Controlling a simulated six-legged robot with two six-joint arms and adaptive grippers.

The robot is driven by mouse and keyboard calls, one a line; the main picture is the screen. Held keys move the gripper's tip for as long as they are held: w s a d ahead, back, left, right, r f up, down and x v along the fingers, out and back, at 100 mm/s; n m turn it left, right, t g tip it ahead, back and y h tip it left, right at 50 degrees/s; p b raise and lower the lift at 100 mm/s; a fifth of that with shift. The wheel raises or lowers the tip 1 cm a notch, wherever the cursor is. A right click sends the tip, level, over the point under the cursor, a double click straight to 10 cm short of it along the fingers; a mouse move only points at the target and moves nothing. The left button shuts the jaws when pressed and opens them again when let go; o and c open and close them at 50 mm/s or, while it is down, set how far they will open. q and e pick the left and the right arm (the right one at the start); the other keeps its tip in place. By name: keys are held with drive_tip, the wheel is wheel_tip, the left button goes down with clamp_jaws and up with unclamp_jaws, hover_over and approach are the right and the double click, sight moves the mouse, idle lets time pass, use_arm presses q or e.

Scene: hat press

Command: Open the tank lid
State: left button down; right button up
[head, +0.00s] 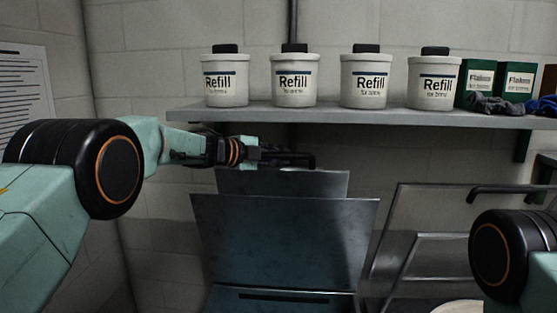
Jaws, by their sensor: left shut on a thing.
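The tank lid (285,225) seems to be the dark grey metal panel in the middle, standing steeply raised below the shelf. A narrower panel section (282,184) shows along its top. My left gripper (285,157) reaches in from the left at that top edge. It is shut on a black handle (309,160) there; the fingers and handle are both dark, so the exact contact is hard to see. Only a joint of my right arm shows at lower right; its gripper is out of view. The tank opening is not clearly visible.
A grey shelf (400,117) runs just above my left gripper, with several white Refill jars (294,82), green boxes (515,82) and dark gloves (495,105). At right stands a tilted framed panel (415,210) with a black handle (508,189). A sheet hangs on the left wall.

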use_arm(q)
drive_tip(key=shift+w+r, duration=0.1)
drive_tip(key=shift+w, duration=0.25)
idle(0.3)
drive_tip(key=c, duration=1.6)
unclamp_jaws()
drive_tip(key=shift+o, duration=0.2)
drive_tip(key=v, duration=1.2)
drive_tip(key=shift+r, duration=0.15)
